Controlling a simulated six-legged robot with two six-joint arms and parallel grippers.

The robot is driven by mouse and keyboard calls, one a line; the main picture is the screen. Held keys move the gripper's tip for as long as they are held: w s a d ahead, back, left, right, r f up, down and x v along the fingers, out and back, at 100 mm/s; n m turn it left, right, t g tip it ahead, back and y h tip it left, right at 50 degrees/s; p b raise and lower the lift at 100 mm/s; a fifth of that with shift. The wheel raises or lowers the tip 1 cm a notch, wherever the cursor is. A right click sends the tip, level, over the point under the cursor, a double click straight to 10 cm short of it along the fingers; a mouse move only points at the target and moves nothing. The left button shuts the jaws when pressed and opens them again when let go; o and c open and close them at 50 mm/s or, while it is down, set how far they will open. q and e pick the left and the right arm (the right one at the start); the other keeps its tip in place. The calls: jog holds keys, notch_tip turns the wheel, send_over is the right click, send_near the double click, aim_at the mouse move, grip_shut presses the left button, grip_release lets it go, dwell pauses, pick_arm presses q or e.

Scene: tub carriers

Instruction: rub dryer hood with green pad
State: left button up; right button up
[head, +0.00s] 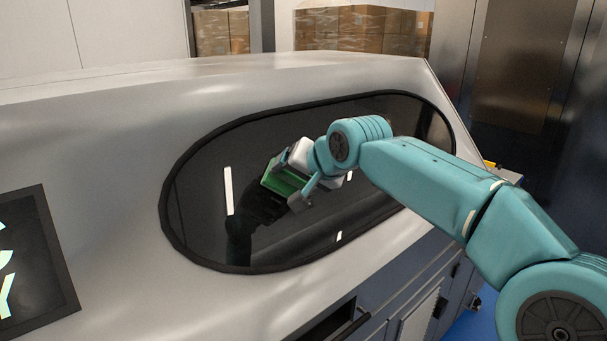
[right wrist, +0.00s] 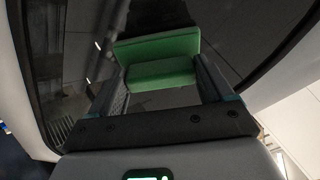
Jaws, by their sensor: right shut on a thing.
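The dryer hood (head: 110,130) is a large light grey, sloped cover with a dark oval window (head: 200,200) in a black rim. My right gripper (head: 292,188) is over the window and shut on the green pad (head: 281,178). In the right wrist view the pad (right wrist: 160,72) sits between the two fingers of the gripper (right wrist: 165,88), with its wider face turned to the dark window (right wrist: 220,25). I cannot tell whether the pad touches the glass. My left gripper is not in view.
A dark panel with pale letters (head: 35,265) is on the hood at the lower left. Stacked cardboard boxes (head: 365,28) stand behind the hood. Grey cabinet fronts (head: 405,300) lie below the hood at the lower right. A tall metal cabinet (head: 520,60) stands at the back right.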

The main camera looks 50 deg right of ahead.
aim_at(275, 181)
jog(key=shift+w+a+b, duration=0.15)
jog(key=shift+a+b, duration=0.05)
jog(key=shift+a, duration=0.65)
jog(key=shift+w+a+b, duration=0.1)
jog(key=shift+a+b, duration=0.05)
jog(key=shift+a, duration=0.7)
jog(key=shift+w+r+p, duration=0.15)
jog(key=shift+r+p, duration=0.15)
jog(key=shift+p, duration=0.1)
jog(key=shift+w+r+p, duration=0.45)
jog(key=shift+r+p, duration=0.05)
jog(key=shift+p, duration=0.05)
jog(key=shift+d+f, duration=0.1)
jog(key=shift+d, duration=0.35)
jog(key=shift+s+d+p, duration=0.2)
jog(key=shift+d, duration=1.4)
jog(key=shift+s+d+p, duration=0.15)
jog(key=shift+d+p, duration=0.05)
jog(key=shift+d, duration=1.35)
jog(key=shift+s+d+p, duration=0.15)
jog(key=shift+d+p, duration=0.05)
jog(key=shift+d, duration=1)
jog(key=shift+s+d+p, duration=0.15)
jog(key=shift+d+p, duration=0.05)
jog(key=shift+d, duration=0.95)
jog(key=shift+s+d, duration=0.1)
jog(key=shift+d, duration=1.05)
